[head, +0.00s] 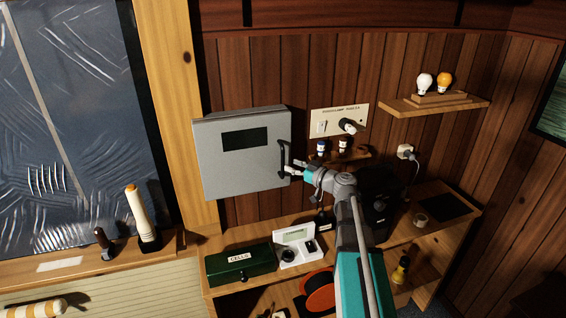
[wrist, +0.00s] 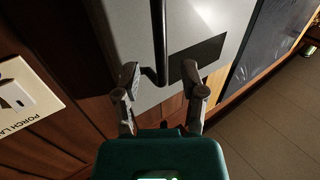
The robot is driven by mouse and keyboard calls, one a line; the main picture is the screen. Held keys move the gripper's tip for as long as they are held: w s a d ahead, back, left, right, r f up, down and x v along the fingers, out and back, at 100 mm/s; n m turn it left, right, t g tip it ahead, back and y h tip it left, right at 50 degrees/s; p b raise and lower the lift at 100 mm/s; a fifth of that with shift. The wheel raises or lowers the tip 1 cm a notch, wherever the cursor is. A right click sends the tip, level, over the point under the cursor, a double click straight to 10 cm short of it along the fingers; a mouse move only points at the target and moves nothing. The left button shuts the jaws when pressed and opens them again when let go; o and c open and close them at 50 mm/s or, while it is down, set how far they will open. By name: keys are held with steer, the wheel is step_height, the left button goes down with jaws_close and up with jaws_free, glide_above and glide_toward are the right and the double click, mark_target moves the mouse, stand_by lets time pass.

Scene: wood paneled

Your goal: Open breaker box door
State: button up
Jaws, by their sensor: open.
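The breaker box is a grey metal cabinet on the wood-paneled wall; its door (head: 225,165) looks closed in the head view. The door has a dark rectangular panel and a black bar handle (head: 284,160) near its right edge. My gripper (head: 294,167) is at the lower part of the handle. In the wrist view the door (wrist: 205,20) fills the upper middle, and the handle (wrist: 159,45) runs down between my open gripper's fingers (wrist: 163,84). The handle's lower end sits near the fingertips. I cannot tell whether either finger touches it.
A porch lamp switch plate (head: 338,120) and a small shelf with two little jars (head: 331,147) are right of the box. Below is a wooden bench with a green box (head: 240,265) and a white device (head: 298,245). A flashlight (head: 143,215) stands at left.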

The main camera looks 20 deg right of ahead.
mark_target(283, 177)
steer(key=shift+x, duration=2.4)
jaws_close()
